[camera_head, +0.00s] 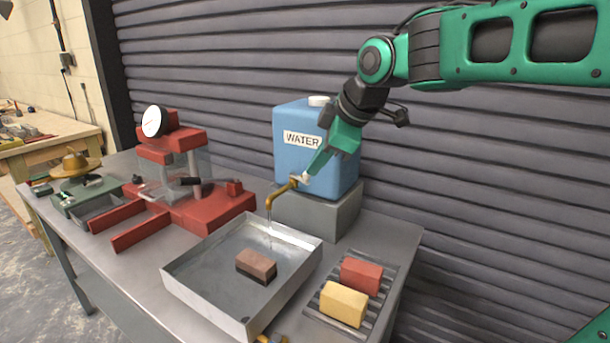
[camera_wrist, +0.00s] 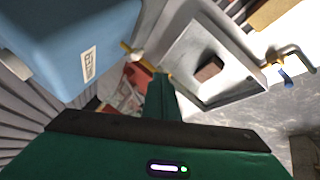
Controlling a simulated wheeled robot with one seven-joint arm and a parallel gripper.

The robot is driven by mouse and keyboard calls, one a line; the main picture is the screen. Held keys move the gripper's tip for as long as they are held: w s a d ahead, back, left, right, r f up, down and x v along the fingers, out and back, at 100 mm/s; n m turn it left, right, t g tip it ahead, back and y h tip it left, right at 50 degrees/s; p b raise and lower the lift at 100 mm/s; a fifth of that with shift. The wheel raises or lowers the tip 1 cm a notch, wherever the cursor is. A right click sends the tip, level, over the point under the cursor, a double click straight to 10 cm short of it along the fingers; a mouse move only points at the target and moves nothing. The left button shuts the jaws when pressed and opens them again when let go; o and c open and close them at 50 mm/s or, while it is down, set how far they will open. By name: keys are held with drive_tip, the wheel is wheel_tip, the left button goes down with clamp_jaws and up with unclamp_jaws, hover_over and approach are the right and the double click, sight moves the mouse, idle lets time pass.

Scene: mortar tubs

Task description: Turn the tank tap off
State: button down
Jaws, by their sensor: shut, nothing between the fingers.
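The blue water tank (camera_head: 290,165), labelled WATER, stands on a grey block on the bench. Its brass tap (camera_head: 279,193) sticks out low on the front, with a small white handle (camera_head: 304,177) beside my gripper. A thin stream of water falls from the spout into the metal tray (camera_head: 192,287). My gripper (camera_head: 311,171) is shut and empty, its tips at or very near the handle; contact cannot be told. In the wrist view the tap (camera_wrist: 126,46) and its pale handle (camera_wrist: 137,56) show just beyond the fingers (camera_wrist: 161,78), with the tank at upper left.
A brown brick (camera_head: 256,266) sits in the tray. A red brick (camera_head: 361,275) and a yellow brick (camera_head: 343,303) lie on a slatted rack (camera_head: 378,312) at right. A red press (camera_head: 185,190) with a dial stands left. A grey slatted wall (camera_head: 480,190) is close behind.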

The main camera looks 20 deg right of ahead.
drive_tip(key=shift+v, duration=2.05)
drive_tip(key=shift+s, duration=0.15)
